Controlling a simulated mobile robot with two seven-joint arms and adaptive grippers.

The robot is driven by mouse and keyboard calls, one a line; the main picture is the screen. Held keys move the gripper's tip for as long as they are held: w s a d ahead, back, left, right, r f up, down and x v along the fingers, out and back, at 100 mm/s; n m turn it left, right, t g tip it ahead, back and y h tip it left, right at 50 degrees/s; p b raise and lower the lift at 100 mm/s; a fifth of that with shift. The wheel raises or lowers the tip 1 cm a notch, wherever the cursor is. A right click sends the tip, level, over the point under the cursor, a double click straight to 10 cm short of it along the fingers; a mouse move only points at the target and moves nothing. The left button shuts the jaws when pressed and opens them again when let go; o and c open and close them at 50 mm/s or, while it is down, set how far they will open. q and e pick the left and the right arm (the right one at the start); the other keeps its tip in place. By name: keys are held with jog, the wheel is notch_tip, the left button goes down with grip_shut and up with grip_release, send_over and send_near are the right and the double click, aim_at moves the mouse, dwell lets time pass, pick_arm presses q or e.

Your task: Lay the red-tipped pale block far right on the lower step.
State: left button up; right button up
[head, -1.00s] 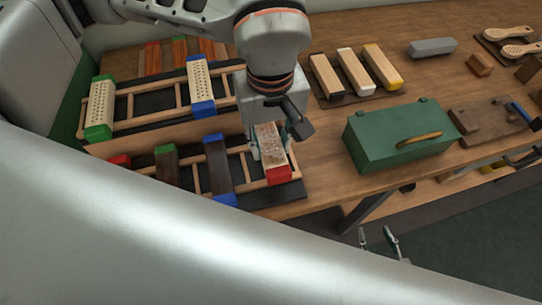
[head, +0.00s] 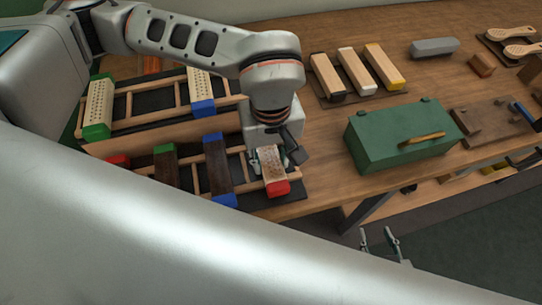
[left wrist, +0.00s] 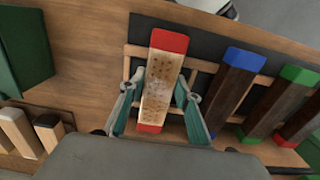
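The red-tipped pale block (head: 272,165) lies at the right end of the lower step (head: 297,188), across its wooden rails. It has a speckled pale top with rows of holes. The left wrist view shows it (left wrist: 159,85) with both red ends. My left gripper (head: 272,162) is down around it, one finger on each long side. In the left wrist view the fingers (left wrist: 160,88) look open, with a small gap at the left and the right fingertip very close to the block. My right gripper (head: 379,243) is open and empty, low over the floor.
A blue-tipped dark block (head: 218,168) and a green-tipped dark block (head: 166,170) lie left on the lower step. The upper step holds green-tipped (head: 99,105) and blue-tipped (head: 201,88) pale blocks. A green toolbox (head: 395,140) stands right.

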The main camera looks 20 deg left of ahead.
aim_at(271, 162)
pick_arm(q)
jog(key=shift+o, duration=1.3)
jog(key=shift+r, duration=0.1)
jog(key=shift+r, duration=0.3)
notch_tip(271, 162, up, 12)
jog(key=shift+f+p, duration=0.25)
jog(key=shift+p, duration=0.1)
